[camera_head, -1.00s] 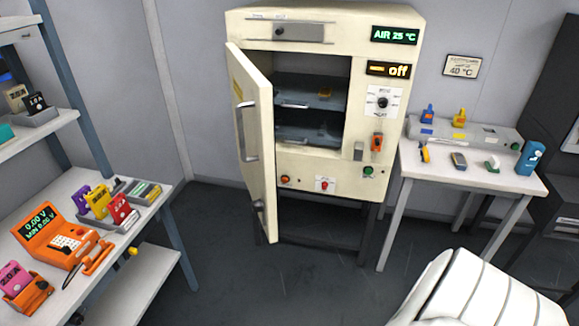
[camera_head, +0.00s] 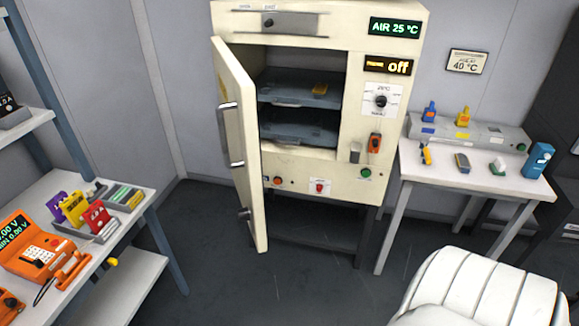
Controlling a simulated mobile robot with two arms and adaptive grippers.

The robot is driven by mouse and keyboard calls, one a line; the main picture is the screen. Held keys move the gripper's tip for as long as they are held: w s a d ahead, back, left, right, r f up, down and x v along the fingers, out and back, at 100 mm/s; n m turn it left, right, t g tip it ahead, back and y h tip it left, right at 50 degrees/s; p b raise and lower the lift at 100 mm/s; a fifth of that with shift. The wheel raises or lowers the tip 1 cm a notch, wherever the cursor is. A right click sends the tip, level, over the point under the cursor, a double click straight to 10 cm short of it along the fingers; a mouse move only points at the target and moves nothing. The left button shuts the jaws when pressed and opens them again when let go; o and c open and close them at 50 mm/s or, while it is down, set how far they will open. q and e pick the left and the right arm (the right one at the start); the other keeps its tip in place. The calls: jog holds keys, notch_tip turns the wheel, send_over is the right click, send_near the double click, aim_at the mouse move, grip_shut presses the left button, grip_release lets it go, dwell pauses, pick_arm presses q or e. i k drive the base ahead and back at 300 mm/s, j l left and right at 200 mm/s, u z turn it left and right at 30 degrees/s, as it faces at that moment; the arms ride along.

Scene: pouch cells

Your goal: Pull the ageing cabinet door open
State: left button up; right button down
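The ageing cabinet (camera_head: 329,170) is a cream box on a dark stand in the middle of the head view. Its door (camera_head: 238,130) is hinged on the left and stands ajar, swung out toward me, with a silver handle (camera_head: 233,135) on its face. Through the opening I see two dark shelves (camera_head: 299,90) inside. Neither of my grippers shows in the head view. A white ribbed shape (camera_head: 481,290) at the bottom right looks like a part of my own body.
A bench (camera_head: 40,195) with an orange meter (camera_head: 38,252) and coloured pouch cells stands at the left. A white table (camera_head: 412,172) with a grey rack (camera_head: 470,131) stands right of the cabinet. The dark floor (camera_head: 290,285) before the cabinet is clear.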

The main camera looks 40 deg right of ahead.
aim_at(237, 113)
jog(key=i+l, duration=0.1)
jog(key=l, duration=0.25)
jog(key=i+l+z, duration=0.1)
jog(key=l, duration=0.3)
jog(key=i+l, duration=0.15)
jog(key=l, duration=0.2)
jog(key=i+l+z, duration=0.1)
jog(key=l, duration=0.25)
